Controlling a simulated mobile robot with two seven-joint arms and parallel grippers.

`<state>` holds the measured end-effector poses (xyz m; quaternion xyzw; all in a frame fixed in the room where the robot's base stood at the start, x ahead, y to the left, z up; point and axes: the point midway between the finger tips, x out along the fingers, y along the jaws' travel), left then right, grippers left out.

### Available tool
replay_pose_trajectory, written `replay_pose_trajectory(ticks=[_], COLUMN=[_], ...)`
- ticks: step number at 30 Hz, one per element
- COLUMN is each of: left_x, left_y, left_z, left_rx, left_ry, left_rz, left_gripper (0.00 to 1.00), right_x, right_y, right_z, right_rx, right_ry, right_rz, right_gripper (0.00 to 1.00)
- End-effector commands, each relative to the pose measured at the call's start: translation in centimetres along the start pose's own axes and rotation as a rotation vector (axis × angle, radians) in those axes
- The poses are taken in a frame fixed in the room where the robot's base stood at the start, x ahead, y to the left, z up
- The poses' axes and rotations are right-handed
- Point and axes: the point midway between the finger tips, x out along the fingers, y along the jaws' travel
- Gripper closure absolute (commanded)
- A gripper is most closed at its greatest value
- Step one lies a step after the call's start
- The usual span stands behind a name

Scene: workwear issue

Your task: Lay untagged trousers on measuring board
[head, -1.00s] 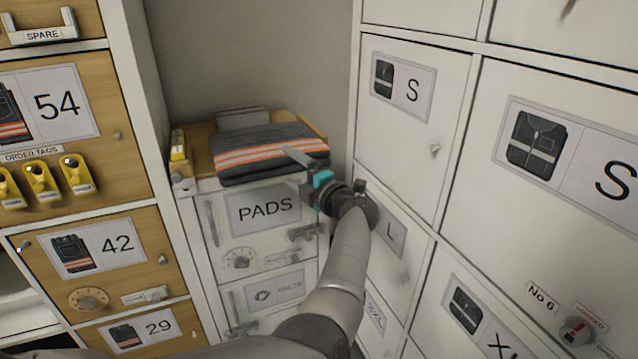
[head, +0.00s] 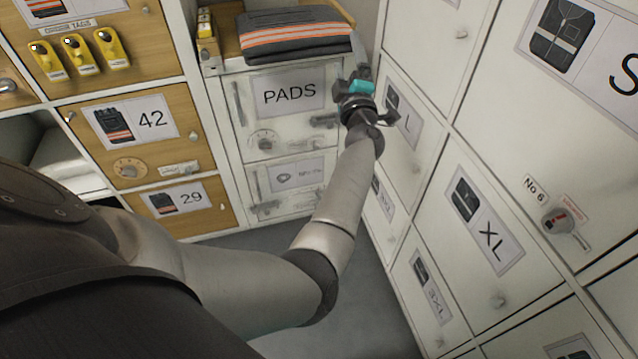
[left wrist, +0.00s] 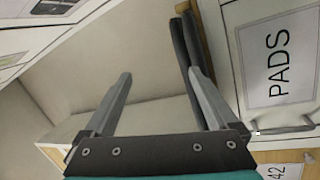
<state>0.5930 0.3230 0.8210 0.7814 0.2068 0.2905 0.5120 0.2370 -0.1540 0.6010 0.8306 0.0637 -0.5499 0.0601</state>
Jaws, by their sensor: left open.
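Folded dark trousers (head: 296,36) with orange and pale stripes lie flat on a wooden surface (head: 229,46) on top of the PADS cabinet in the head view. I cannot tell whether that surface is the measuring board, and no tag shows on the trousers. My left gripper (head: 360,72) is just right of and in front of the trousers' right end. In the left wrist view, its fingers (left wrist: 160,76) are spread with nothing between them. The trousers' dark folded edge (left wrist: 181,50) shows partly behind the right finger. My right gripper is out of view.
The PADS cabinet (head: 288,128) stands below the trousers. White lockers marked L and XL (head: 487,235) stand close on the right. Grey floor (head: 285,343) shows below.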

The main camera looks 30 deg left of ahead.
Motion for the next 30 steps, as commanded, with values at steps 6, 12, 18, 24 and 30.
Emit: replay_pose_trajectory(ticks=[6,12,18,24,30], left_x=[-6.5,-15.9,-26.7,-36.3,-41.4], left_y=[-0.4,-3.8,-8.9,-13.0,-14.4], left_z=[4.5,7.4,6.2,0.8,-4.2], left_rx=[0.321,0.633,0.945,1.221,1.374], left_ry=[-0.426,-0.824,-1.198,-1.51,-1.677], left_rz=[0.164,0.21,0.164,0.041,-0.072], left_gripper=[0.08,0.08,0.08,0.08,0.08], right_x=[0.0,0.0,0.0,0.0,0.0], right_y=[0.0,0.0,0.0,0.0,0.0], right_z=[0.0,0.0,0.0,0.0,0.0], right_rx=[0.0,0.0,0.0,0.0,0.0], right_ry=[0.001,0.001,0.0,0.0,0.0], right_rz=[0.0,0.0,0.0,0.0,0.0], right_gripper=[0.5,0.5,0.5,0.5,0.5])
